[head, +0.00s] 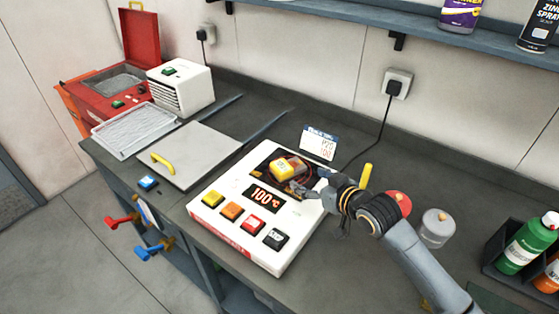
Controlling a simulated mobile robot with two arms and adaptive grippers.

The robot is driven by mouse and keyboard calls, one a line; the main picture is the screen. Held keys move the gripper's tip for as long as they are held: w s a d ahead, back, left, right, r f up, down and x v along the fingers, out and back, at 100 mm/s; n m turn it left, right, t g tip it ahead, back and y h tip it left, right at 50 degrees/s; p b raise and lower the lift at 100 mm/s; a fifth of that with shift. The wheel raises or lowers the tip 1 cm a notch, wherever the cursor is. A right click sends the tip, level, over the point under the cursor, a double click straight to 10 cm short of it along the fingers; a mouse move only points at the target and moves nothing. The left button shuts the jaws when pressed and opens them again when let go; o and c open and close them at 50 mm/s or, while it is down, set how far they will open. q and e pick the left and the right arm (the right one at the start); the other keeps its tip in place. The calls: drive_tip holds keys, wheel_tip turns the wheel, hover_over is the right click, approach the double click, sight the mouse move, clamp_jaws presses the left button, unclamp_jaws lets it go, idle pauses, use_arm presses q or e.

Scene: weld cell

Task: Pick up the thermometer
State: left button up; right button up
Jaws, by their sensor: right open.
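No thing here shows clearly as a thermometer. A small yellow and reddish-brown object (283,169) lies on the dark round plate of a white heater unit; I cannot tell for sure what it is. The white heater unit (213,221) has a red "100°C" display and several coloured buttons. My right gripper (307,183) is open over the plate's right side, its fingers close beside the small object; I cannot tell whether they touch it. A yellow upright stick (367,175) shows just behind my right wrist. My left gripper is not in view.
A label card (319,143) stands behind the heater. A green bottle (526,244) stands in a dark tray at far right. A metal lid (190,154) lies left.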

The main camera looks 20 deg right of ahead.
approach(284, 168)
drive_tip(key=p+x, duration=0.1)
drive_tip(key=x, duration=0.1)
drive_tip(key=shift+w+a+f, duration=0.1)
drive_tip(key=shift+w, duration=0.2)
drive_tip(key=shift+x, duration=0.9)
drive_tip(key=shift+p+x, duration=0.65)
drive_tip(key=shift+x, duration=0.35)
drive_tip(key=x, duration=0.3)
drive_tip(key=shift+w+a, duration=0.1)
drive_tip(key=shift+w, duration=0.05)
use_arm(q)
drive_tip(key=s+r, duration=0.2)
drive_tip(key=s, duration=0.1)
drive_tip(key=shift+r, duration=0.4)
use_arm(e)
drive_tip(key=shift+c, duration=0.6)
drive_tip(key=c, duration=1.2)
drive_tip(key=shift+o, duration=0.2)
